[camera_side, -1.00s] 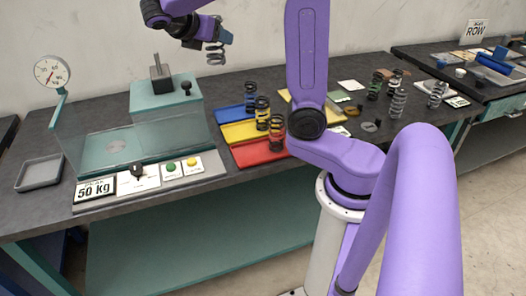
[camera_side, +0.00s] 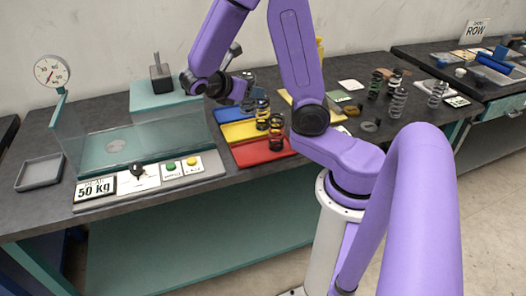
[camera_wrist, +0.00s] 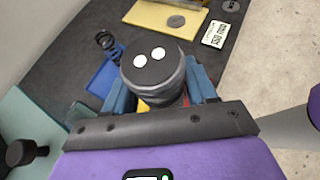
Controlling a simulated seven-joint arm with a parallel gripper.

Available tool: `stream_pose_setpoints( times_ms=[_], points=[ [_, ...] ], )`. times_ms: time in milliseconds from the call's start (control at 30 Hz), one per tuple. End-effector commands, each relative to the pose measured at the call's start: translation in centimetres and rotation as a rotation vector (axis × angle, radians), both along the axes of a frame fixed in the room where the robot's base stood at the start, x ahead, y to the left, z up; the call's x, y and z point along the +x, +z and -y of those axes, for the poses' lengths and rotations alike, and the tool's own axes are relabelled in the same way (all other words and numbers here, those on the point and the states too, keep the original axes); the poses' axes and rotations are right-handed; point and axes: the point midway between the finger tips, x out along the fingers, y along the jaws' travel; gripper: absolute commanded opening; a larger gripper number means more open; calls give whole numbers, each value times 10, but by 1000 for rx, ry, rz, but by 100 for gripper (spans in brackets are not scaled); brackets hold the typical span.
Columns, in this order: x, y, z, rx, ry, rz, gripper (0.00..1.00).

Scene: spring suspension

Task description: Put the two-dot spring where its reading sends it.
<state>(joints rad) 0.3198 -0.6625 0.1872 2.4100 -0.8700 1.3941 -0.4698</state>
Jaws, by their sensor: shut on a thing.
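The two-dot spring (camera_wrist: 158,78), with a dark round cap bearing two white dots, is between the blue fingers of my gripper (camera_wrist: 162,92) in the wrist view. My gripper is shut on it, and its coils are mostly hidden below the cap. In the side view my gripper is over the tray area, and the held spring cannot be told apart clearly there. A blue tray (camera_side: 224,115), a yellow tray (camera_side: 238,133) and a red tray (camera_side: 249,153) lie in a row. Dark springs stand at the trays.
The clear-walled press (camera_side: 115,143) and the round dial (camera_side: 51,71) stand at the left, with a block and handle (camera_side: 162,76) behind. A grey tray (camera_side: 39,173) lies far left. Several loose springs (camera_side: 396,101) stand at the right. A second table holds a ROW sign (camera_side: 475,31).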

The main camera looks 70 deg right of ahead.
Motion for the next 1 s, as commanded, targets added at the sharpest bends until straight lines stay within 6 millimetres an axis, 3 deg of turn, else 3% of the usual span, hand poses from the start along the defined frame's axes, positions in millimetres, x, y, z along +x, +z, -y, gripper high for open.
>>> stream_pose_setpoints(
  times_ms=[100,300,1000],
  points=[
    [0,-28,0,-5,3,-10,17],
    [0,-59,0,-3,2,-3,17],
    [1,-117,0,-1,2,1,17]
  ],
)
